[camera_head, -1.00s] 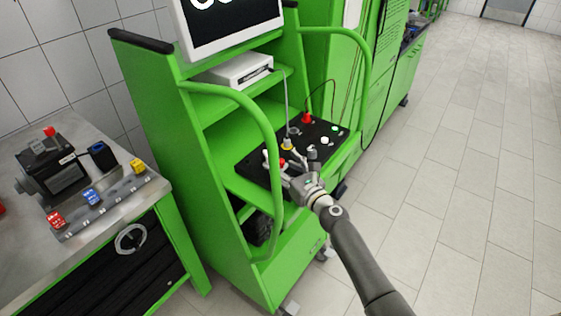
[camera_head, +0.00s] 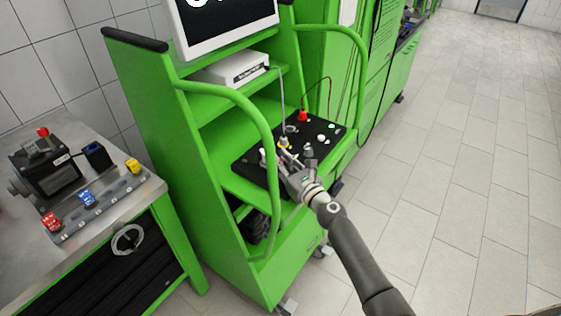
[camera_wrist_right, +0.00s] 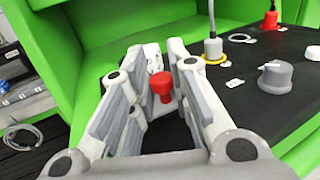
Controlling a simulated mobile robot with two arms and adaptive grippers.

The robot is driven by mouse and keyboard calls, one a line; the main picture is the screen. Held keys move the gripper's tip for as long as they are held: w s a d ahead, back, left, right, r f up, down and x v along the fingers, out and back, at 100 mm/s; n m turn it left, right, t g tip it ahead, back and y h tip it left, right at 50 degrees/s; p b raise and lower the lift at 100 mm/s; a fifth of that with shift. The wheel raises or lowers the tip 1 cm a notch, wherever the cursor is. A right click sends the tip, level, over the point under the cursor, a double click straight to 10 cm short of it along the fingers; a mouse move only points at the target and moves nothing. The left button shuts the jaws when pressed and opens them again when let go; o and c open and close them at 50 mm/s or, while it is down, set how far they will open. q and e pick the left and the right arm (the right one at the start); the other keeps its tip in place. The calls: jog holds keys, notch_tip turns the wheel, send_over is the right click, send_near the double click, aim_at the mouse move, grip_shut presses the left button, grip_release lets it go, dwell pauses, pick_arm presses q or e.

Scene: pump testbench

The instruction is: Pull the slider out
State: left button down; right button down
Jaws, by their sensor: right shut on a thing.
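The slider shows a small red knob (camera_wrist_right: 163,86) with a light grey-white part (camera_wrist_right: 154,57) behind it, in the right wrist view. It sits at the black panel (camera_head: 247,168) on the green cart. My right gripper (camera_head: 284,160) reaches over the panel's front edge. In the right wrist view, the fingers of my right gripper (camera_wrist_right: 167,65) are on both sides of the knob and shut on the slider. The exact contact at the fingertips is hard to see. My left gripper is not in view.
A yellow-ringed plug (camera_head: 283,142) with a cable, a red plug (camera_head: 303,116) and a grey knob (camera_wrist_right: 274,77) stand on the panel close by. The cart's green handle (camera_head: 262,125) curves beside my arm. A workbench (camera_head: 75,240) stands at the left; the floor at right is clear.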

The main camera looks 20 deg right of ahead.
jog(key=s+d, duration=0.1)
jog(key=s, duration=0.1)
jog(key=shift+s+d+f, duration=0.3)
jog(key=shift+d+f, duration=0.05)
jog(key=shift+f, duration=0.15)
jog(key=c, duration=1.4)
grip_release()
jog(key=shift+d, duration=0.1)
jog(key=shift+s, duration=0.1)
jog(key=shift+r, duration=0.25)
jog(key=v, duration=1.2)
